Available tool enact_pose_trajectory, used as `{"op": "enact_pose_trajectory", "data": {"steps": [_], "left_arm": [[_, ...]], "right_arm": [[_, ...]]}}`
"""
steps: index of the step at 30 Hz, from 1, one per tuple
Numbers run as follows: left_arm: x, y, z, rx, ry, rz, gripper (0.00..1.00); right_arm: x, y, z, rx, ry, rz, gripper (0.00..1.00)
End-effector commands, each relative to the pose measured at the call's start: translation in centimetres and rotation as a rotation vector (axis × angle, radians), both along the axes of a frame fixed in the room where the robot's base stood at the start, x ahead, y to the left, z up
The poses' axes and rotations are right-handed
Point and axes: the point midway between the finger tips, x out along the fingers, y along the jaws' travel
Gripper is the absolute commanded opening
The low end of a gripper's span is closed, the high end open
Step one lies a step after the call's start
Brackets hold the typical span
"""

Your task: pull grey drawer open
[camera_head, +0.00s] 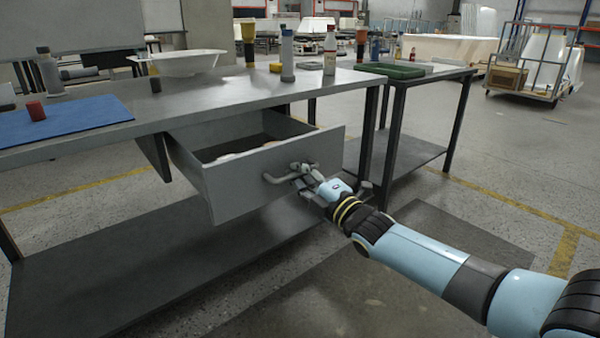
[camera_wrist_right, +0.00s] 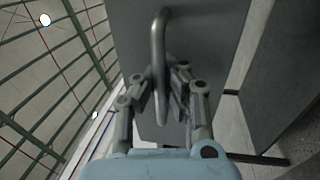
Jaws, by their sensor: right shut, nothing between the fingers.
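The grey drawer (camera_head: 262,178) under the workbench stands pulled out, with its inside showing and some pale items in it. Its bar handle (camera_head: 290,174) is on the front panel. My right gripper (camera_head: 305,174) is at the handle, its fingers shut. In the right wrist view the handle (camera_wrist_right: 158,40) runs upright in front of the drawer's front panel (camera_wrist_right: 205,45), and the fingers of the right gripper (camera_wrist_right: 168,85) lie close on both sides of its lower part. I cannot tell whether they touch it. My left gripper is not in view.
The workbench top (camera_head: 200,97) carries a white basin (camera_head: 188,63), several bottles, and a blue mat (camera_head: 65,118) with a red cylinder (camera_head: 36,111). A second table (camera_head: 425,72) with a green tray (camera_head: 390,70) stands at right. Open floor lies in front.

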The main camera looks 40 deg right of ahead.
Motion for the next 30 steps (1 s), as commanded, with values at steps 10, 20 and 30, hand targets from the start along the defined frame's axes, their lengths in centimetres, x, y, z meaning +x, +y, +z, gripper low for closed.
{"op": "enact_pose_trajectory", "data": {"steps": [10, 20, 30], "left_arm": [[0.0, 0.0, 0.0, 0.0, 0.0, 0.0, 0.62], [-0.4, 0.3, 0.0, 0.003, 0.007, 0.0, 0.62], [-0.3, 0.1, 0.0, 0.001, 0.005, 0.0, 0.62]], "right_arm": [[0.0, 0.0, -0.1, 0.0, 0.003, -0.001, 0.29], [-0.2, 0.0, -0.1, 0.0, 0.002, 0.0, 0.34], [-6.0, -0.5, -1.3, -0.001, 0.006, 0.001, 0.34]]}}
